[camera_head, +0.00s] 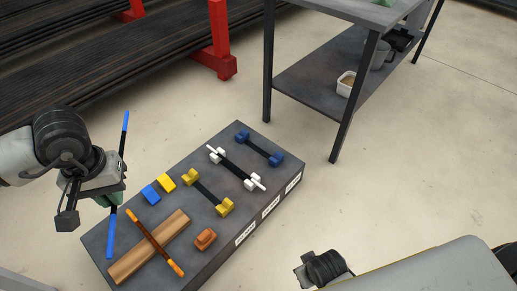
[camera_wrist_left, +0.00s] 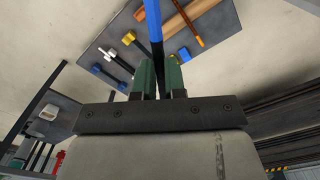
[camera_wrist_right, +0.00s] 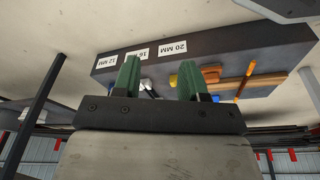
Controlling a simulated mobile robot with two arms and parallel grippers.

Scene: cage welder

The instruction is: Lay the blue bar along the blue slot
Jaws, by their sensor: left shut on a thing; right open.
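The blue bar (camera_head: 123,148), black with blue ends, is held nearly upright in the head view, left of the dark bench block. My left gripper (camera_head: 114,197) is shut on its black middle; the bar also shows between the green fingers in the left wrist view (camera_wrist_left: 153,22). The blue slot (camera_head: 259,149) is a black strip between two blue holders at the block's far end, and it is empty. The bar is apart from it. My right gripper (camera_wrist_right: 158,80) is open and empty in the right wrist view, in front of the block's labelled side.
The block (camera_head: 128,224) also bears a white bar (camera_head: 250,180) in white holders, empty yellow holders (camera_head: 225,207), an orange holder (camera_head: 205,238) and an orange bar (camera_head: 170,262) across wood. A metal table (camera_head: 300,85) stands behind. Floor at right is clear.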

